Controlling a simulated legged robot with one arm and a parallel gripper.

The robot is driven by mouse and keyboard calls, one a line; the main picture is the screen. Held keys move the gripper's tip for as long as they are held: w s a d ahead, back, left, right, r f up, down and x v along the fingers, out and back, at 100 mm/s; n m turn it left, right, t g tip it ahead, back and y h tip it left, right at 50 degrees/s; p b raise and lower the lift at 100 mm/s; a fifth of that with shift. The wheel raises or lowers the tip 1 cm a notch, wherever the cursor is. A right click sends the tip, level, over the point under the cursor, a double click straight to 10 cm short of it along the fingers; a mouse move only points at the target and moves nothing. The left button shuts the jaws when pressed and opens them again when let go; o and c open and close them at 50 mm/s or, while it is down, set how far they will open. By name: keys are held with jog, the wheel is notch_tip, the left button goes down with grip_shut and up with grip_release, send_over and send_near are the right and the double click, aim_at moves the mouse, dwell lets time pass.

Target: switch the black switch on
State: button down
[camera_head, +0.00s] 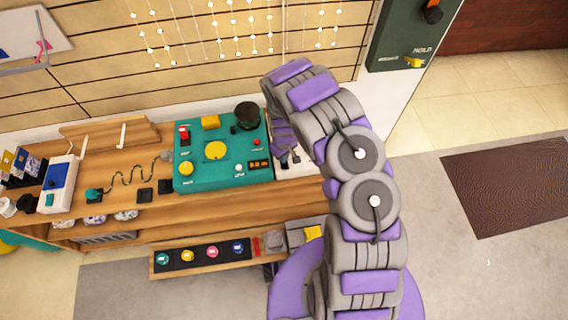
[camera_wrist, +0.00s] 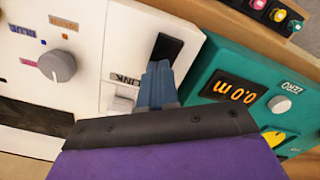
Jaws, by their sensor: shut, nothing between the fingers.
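The black switch (camera_wrist: 168,46) is a dark rectangle set in the white panel (camera_wrist: 118,45), seen near the top middle of the wrist view. My gripper (camera_wrist: 160,66) is shut and empty. Its blue-grey fingertips are at the lower edge of the black switch and overlap part of it; I cannot tell whether they touch it. Which way the switch is tipped is not clear. In the head view my gripper (camera_head: 286,150) is over the white panel (camera_head: 296,170), and my arm hides much of that panel.
A white switch (camera_wrist: 122,102) marked LINK and a grey knob (camera_wrist: 57,65) are on the same panel. A teal console (camera_head: 225,180) with buttons and a display stands close to its left on the wooden bench (camera_head: 230,208). A dark green box (camera_head: 410,40) hangs at upper right.

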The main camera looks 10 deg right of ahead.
notch_tip(320, 180, up, 7)
jog(key=p, duration=0.4)
jog(key=shift+p, duration=0.4)
dwell(0.5)
notch_tip(320, 180, up, 13)
jog(key=m, duration=0.2)
send_over(293, 165)
jog(key=s+d+r+m, duration=0.2)
jog(key=s+r, duration=0.7)
jog(key=r, duration=0.5)
jog(key=s+r, duration=0.4)
jog(key=s, duration=0.4)
jog(key=s+r+m+g, duration=0.1)
jog(key=s+r, duration=0.3)
jog(key=s, duration=0.5)
jog(key=s+r+m, duration=0.1)
jog(key=s+r, duration=0.3)
jog(key=s, duration=0.5)
jog(key=shift+a+r+g+b, duration=0.3)
jog(key=shift+a+g, duration=0.1)
jog(key=shift+a, duration=0.05)
